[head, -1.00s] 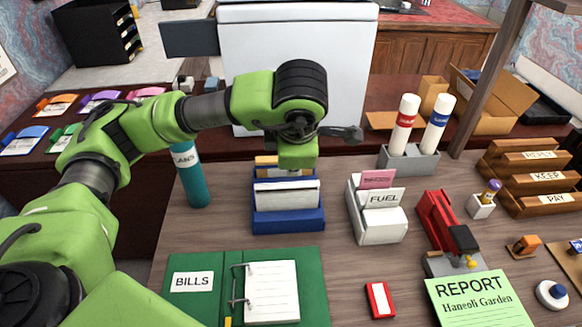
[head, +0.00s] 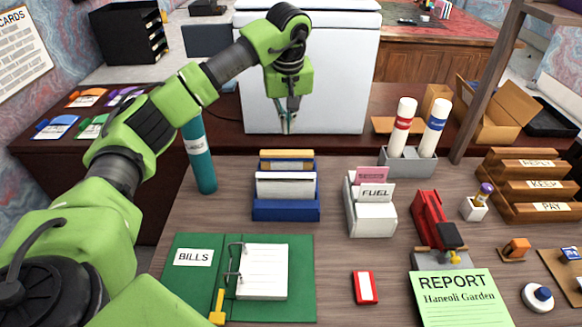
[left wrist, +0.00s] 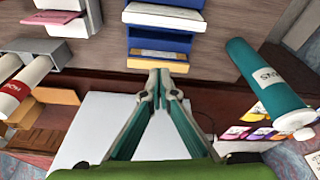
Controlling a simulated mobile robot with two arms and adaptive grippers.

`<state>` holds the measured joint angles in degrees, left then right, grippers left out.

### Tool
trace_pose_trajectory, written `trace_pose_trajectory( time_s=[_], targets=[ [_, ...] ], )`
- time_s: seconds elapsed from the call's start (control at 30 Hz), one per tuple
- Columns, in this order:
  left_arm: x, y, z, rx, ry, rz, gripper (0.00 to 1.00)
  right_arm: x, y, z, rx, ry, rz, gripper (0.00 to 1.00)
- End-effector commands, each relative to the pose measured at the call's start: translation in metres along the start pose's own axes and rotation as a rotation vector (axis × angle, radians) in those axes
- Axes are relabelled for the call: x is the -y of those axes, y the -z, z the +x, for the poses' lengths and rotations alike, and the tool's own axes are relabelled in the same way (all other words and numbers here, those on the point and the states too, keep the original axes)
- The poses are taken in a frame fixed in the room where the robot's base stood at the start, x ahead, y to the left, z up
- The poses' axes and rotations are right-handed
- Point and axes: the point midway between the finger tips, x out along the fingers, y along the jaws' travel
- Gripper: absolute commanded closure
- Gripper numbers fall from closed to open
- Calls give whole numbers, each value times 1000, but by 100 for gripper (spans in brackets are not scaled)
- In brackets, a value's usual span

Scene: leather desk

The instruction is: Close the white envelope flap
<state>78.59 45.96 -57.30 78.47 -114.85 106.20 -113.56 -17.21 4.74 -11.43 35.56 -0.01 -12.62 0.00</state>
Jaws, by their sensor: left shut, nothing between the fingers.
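White paper (head: 286,184), which may be the envelope, stands in the front slot of a blue desk rack (head: 286,211). A tan envelope (head: 287,155) stands in the slot behind it. No open flap can be made out. The blue rack also shows at the top of the left wrist view (left wrist: 158,42). My left gripper (head: 288,127) is shut and empty, pointing down beyond the rack and in front of a large white cabinet. Its fingertips meet in the left wrist view (left wrist: 160,76), apart from the rack. My right gripper is not in view.
A teal tube (head: 199,158) stands left of the rack. A white holder (head: 370,217) with a FUEL card stands right of it. A green BILLS binder (head: 193,287) lies in front. Two capped white tubes (head: 401,130) stand at the back right. Bare desk lies between these things.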

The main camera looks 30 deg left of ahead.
Motion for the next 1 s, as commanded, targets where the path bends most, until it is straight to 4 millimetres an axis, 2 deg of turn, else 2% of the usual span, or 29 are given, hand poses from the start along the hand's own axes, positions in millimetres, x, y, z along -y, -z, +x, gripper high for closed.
trace_pose_trajectory(
  time_s=[0.13,0.37,0.57,0.87,1.0],
  targets=[
    [8,14,2,25,-9,126,100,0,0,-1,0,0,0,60],
    [11,19,10,35,-13,192,100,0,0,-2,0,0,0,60],
    [11,17,41,38,-11,192,100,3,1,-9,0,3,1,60],
    [10,14,106,37,-11,190,100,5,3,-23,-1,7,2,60],
    [14,-3,106,34,-12,194,100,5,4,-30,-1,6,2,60]
  ],
)
